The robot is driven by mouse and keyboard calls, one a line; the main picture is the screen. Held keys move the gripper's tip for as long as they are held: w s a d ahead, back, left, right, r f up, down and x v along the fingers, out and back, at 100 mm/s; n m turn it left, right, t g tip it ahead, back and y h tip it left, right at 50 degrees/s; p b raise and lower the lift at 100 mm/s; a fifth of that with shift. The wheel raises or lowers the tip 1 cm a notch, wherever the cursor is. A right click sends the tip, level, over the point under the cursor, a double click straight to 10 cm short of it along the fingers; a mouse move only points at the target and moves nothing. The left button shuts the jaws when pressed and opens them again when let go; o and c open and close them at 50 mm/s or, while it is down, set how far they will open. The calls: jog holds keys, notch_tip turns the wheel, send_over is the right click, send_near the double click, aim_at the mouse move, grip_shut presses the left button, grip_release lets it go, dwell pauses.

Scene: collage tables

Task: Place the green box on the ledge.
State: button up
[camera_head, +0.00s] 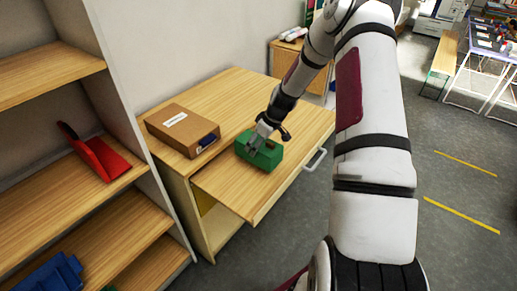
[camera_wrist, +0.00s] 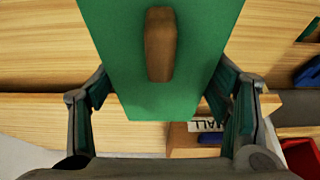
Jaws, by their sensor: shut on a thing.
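The green box (camera_head: 268,157) has a brown handle (camera_wrist: 160,45) on its face and fills the upper middle of the wrist view (camera_wrist: 110,30). My gripper (camera_head: 258,141) is shut on it, with a finger on either side in the wrist view (camera_wrist: 168,95). In the head view the box is over the light wooden ledge (camera_head: 235,193), which juts out below the cabinet top. I cannot tell whether the box touches the wood. The gripper partly hides the box in the head view.
A brown carton (camera_head: 180,127) with a white label lies left of the green box on the cabinet top (camera_head: 235,84). A metal handle (camera_head: 315,160) is at right.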

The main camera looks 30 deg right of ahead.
jog(key=shift+w+d+f+p, duration=0.1)
jog(key=shift+w+f+p, duration=0.1)
jog(key=shift+f, duration=0.7)
jog(key=shift+w+d+f+p, duration=0.1)
jog(key=shift+w+f, duration=0.1)
jog(key=shift+f, duration=0.65)
jog(key=shift+f, duration=0.2)
jog(key=o, duration=1.6)
jog(key=shift+c, duration=0.2)
